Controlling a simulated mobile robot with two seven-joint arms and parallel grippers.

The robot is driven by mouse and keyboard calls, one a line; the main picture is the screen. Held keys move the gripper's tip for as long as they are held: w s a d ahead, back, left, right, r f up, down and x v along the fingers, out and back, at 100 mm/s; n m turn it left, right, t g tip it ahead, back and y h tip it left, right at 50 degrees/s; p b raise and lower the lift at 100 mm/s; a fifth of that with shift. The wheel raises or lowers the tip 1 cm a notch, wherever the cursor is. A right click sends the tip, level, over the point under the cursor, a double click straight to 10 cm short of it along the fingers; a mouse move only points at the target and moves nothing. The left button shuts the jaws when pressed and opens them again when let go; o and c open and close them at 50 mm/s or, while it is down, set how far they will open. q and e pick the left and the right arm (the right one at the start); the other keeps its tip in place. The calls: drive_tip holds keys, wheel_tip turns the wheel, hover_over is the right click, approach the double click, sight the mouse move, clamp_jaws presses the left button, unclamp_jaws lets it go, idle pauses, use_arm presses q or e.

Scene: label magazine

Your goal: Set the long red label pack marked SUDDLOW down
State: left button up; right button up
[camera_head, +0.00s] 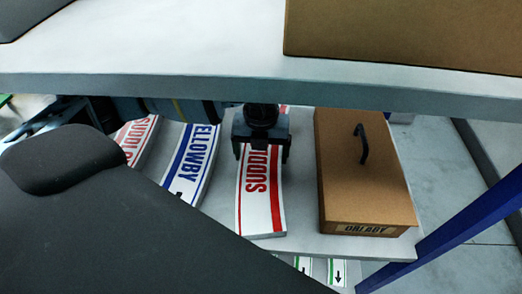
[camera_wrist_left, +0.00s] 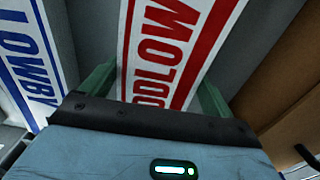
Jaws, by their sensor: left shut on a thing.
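The long red-and-white label pack (camera_head: 262,205) lies lengthwise on or just above the grey shelf (camera_head: 302,243), between a blue pack and a brown box. Its visible letters read as part of SUDDLOW. My left gripper (camera_head: 262,154) is over its far part, with one finger on each long side, shut on it. In the left wrist view the pack (camera_wrist_left: 172,45) runs between the two greenish fingers (camera_wrist_left: 158,92). I cannot tell whether its underside touches the shelf. The gripper hides part of the lettering. My right gripper is not in view.
A blue ELLOWBY pack (camera_head: 192,160) and another red SUDDLOW pack (camera_head: 137,138) lie to the left. A brown box (camera_head: 350,185) with a black handle stands close on the right. An upper shelf (camera_head: 200,70) overhangs the arm. Green-marked packs (camera_head: 336,272) show below.

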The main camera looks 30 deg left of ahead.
sight(261, 155)
use_arm(q)
drive_tip(key=o, duration=1.3)
drive_tip(key=shift+f, duration=0.1)
drive_tip(key=shift+o, duration=0.2)
drive_tip(key=shift+r, duration=3.9)
